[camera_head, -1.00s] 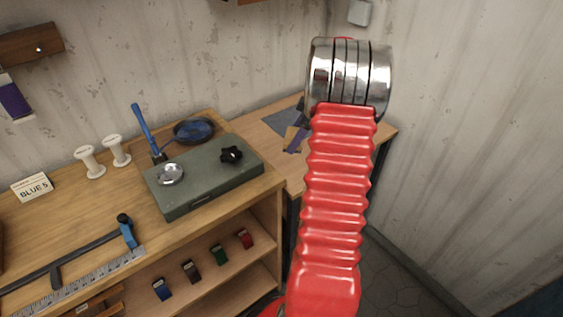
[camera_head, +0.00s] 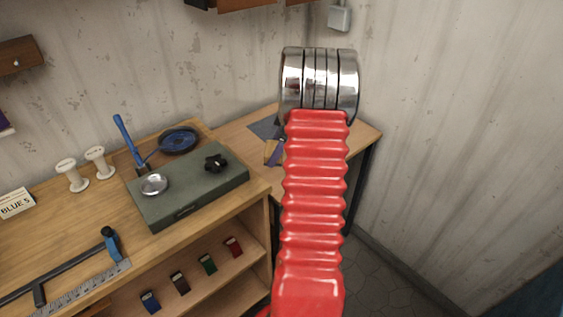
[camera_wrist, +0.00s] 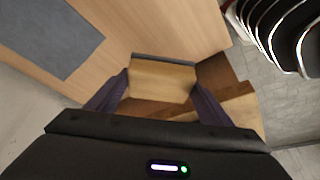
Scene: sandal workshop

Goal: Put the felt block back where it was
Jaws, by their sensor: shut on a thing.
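The felt block (camera_wrist: 162,80) is a pale wooden block with a dark grey strip along its far edge. In the wrist view it sits between the two purple fingers of my gripper (camera_wrist: 161,88), which is shut on it. The fingers grip it from its left and right sides. Wooden tabletop lies beyond the block, with a dark grey mat (camera_wrist: 48,35) to the left. In the head view my red arm hides most of the gripper; a purple finger (camera_head: 275,153) shows left of the arm, above the corner table. The block is not clear there.
The corner table (camera_head: 362,137) carries the grey mat (camera_head: 264,128). The workbench on the left holds a green case (camera_head: 190,190), a blue pan (camera_head: 179,140), white spools (camera_head: 71,175) and a ruler (camera_head: 85,287). Small coloured blocks stand on the shelf (camera_head: 235,292) below. Walls close the corner.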

